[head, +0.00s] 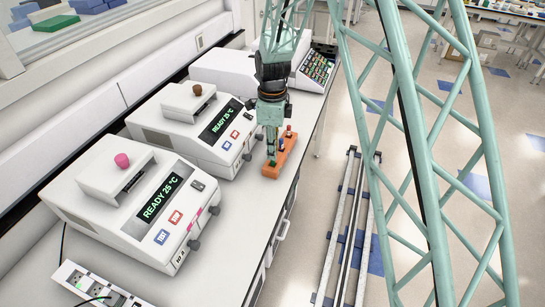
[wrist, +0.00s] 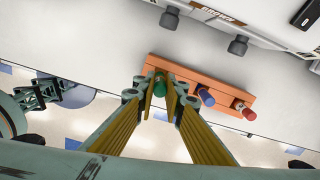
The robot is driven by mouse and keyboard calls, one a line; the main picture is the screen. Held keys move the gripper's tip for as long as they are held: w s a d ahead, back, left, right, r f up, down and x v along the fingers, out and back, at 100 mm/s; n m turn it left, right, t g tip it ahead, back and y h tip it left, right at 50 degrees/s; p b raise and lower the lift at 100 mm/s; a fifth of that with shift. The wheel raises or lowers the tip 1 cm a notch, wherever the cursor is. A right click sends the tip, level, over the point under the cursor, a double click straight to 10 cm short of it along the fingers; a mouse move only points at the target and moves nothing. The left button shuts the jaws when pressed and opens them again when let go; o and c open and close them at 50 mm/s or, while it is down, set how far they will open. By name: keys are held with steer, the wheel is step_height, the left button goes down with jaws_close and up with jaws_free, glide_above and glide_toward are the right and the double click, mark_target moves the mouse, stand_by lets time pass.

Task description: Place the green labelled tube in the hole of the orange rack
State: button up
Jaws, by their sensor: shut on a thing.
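The orange rack (head: 285,161) lies on the white bench in front of the machines. It also shows in the wrist view (wrist: 188,68), running from upper left to lower right. My gripper (head: 271,156) is over the near end of the rack and points down. In the wrist view my gripper (wrist: 161,92) is shut on the green labelled tube (wrist: 160,84), whose green top shows between the fingertips at the rack's left end. The fingers hide the hole and the tube's lower part, so I cannot tell how deep it sits. A blue tube (wrist: 206,96) and a red-topped tube (wrist: 246,111) stand in the rack.
Two white thermal cyclers reading READY 25 °C stand left of the rack, one with a pink knob (head: 122,160), one with a brown knob (head: 197,90). Their front knobs (wrist: 238,45) are close to the rack. A keypad machine (head: 316,68) stands behind. The bench's right edge is near.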

mark_target(272, 165)
steer(key=shift+f, duration=1.35)
steer(key=shift+f, duration=0.2)
steer(key=o, duration=0.8)
steer(key=shift+c, duration=0.2)
steer(key=shift+r, duration=0.2)
step_height(272, 165, up, 11)
steer(key=shift+f, duration=0.15)
steer(key=shift+r, duration=0.65)
